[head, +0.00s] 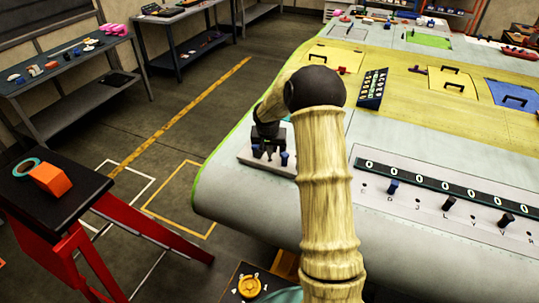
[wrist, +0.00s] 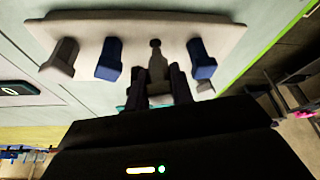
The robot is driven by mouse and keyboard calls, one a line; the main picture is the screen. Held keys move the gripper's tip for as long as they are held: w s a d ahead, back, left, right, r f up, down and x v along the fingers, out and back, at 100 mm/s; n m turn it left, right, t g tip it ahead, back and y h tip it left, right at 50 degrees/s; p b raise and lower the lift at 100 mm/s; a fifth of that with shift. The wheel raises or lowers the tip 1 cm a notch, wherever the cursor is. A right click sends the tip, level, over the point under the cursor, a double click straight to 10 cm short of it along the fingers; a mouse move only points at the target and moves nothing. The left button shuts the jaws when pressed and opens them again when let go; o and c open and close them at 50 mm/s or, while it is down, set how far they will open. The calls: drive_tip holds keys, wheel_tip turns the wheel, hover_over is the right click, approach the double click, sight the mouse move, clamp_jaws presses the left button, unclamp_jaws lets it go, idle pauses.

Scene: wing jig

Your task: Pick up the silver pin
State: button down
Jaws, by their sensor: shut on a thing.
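The silver pin (wrist: 157,63) stands between my gripper's two dark fingers in the wrist view, in front of a pale pin plate (wrist: 150,25). My gripper (wrist: 159,76) is shut on it. I cannot tell whether the pin is still seated in the plate. Blue pins stand left (wrist: 108,60) and right (wrist: 202,60) of it, and a grey-brown pin (wrist: 60,60) is farther left. In the head view my gripper (head: 269,150) points down over the same plate (head: 250,160) at the wing's near left edge. My arm hides part of the plate, and the silver pin is not clear there.
A long plate (head: 430,205) with a row of zeros and several pins lies right of my arm. A dark sloped panel (head: 372,88) stands behind it on the wing. A red-legged stand (head: 60,190) with an orange block (head: 50,180) is at left. Floor between is free.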

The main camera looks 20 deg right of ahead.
wheel_tip(320, 180, up, 7)
drive_tip(key=shift+f+b, duration=0.1)
drive_tip(key=shift+b, duration=0.8)
